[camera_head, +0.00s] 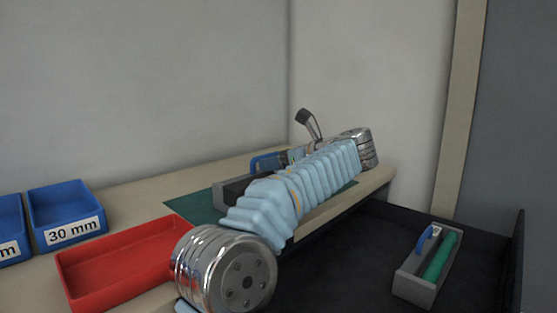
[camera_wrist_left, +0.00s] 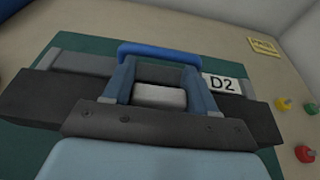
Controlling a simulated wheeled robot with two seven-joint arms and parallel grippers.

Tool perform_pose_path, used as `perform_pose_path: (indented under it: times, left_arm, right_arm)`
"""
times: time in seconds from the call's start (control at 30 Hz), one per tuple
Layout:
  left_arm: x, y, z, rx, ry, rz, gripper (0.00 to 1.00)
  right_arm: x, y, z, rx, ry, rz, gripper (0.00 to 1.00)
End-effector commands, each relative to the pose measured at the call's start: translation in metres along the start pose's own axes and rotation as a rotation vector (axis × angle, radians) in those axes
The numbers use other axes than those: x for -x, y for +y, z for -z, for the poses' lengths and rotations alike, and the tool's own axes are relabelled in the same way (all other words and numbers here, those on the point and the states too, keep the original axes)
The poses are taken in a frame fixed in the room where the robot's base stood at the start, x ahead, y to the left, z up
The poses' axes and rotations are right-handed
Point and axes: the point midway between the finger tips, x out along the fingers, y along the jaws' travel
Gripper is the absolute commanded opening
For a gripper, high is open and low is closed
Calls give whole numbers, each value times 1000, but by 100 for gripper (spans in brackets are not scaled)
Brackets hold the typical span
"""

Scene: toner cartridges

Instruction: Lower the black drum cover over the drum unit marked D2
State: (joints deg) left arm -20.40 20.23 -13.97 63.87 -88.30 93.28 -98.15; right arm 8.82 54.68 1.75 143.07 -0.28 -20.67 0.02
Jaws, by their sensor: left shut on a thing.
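The drum unit marked D2 is a grey tray with a blue handle (camera_head: 267,162) on the green mat; its D2 label (camera_wrist_left: 222,84) and blue handle (camera_wrist_left: 158,52) show in the left wrist view. The black drum cover (camera_head: 236,189) lies along the unit; it also shows as a dark bar in the left wrist view (camera_wrist_left: 38,100). My left gripper (camera_wrist_left: 160,92) is shut on the cover's pale grip block, with one finger on each side. Whether the cover touches the unit I cannot tell. My arm hides much of both in the head view. My right gripper is out of view.
A red tray (camera_head: 75,262) and blue bins (camera_head: 66,205) stand at the left of the table. A grey unit with a green drum (camera_head: 440,258) and blue handle sits in the dark bin at right. Coloured buttons (camera_wrist_left: 284,104) and a yellow note (camera_wrist_left: 263,46) lie beyond the mat.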

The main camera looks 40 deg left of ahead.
Motion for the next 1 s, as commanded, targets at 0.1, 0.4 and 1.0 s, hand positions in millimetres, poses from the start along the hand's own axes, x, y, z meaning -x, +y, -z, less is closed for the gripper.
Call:
perform_pose_path:
  times: [0.1, 0.4, 1.0]
  left_arm:
    - [0, 0, 0, 0, 0, -1, 26]
    - [0, 0, 0, 0, 0, 0, 87]
    - [70, -1, -2, -1, -1, 5, 87]
  right_arm:
    - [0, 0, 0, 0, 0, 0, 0]
    - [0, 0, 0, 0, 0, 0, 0]
    - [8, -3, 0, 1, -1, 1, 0]
